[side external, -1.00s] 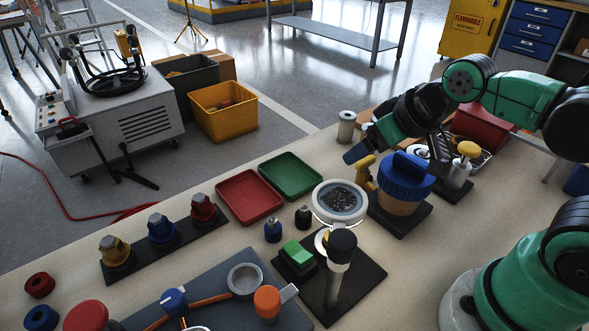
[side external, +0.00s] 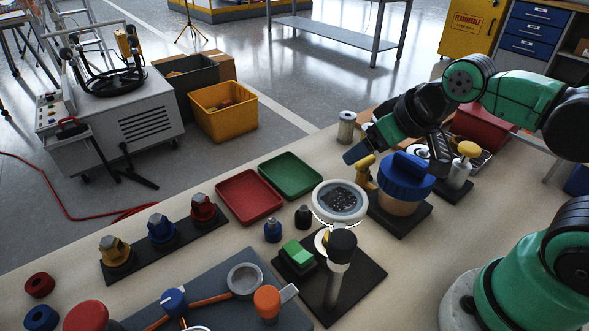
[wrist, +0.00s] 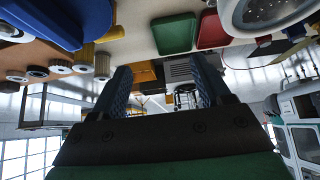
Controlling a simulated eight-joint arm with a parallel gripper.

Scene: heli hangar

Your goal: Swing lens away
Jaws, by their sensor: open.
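The round lens (side external: 341,202) has a white rim and sits on a stand with a black knob (side external: 342,243) and a black base plate (side external: 365,287). It appears to lie over the rear of the plate. The lens also shows at the top right of the wrist view (wrist: 268,10). My gripper (side external: 396,161) is open and empty, behind and to the right of the lens, near the blue-lidded jar. In the wrist view its two fingers (wrist: 165,88) stand wide apart with nothing between them. They are apart from the lens.
The blue-lidded jar (side external: 405,178) with a yellow spout stands close to my gripper. A green block (side external: 298,253) sits beside the lens stand. Red (side external: 249,196) and green (side external: 291,175) trays lie to the left. Small dark bottles (side external: 303,217) stand left of the lens.

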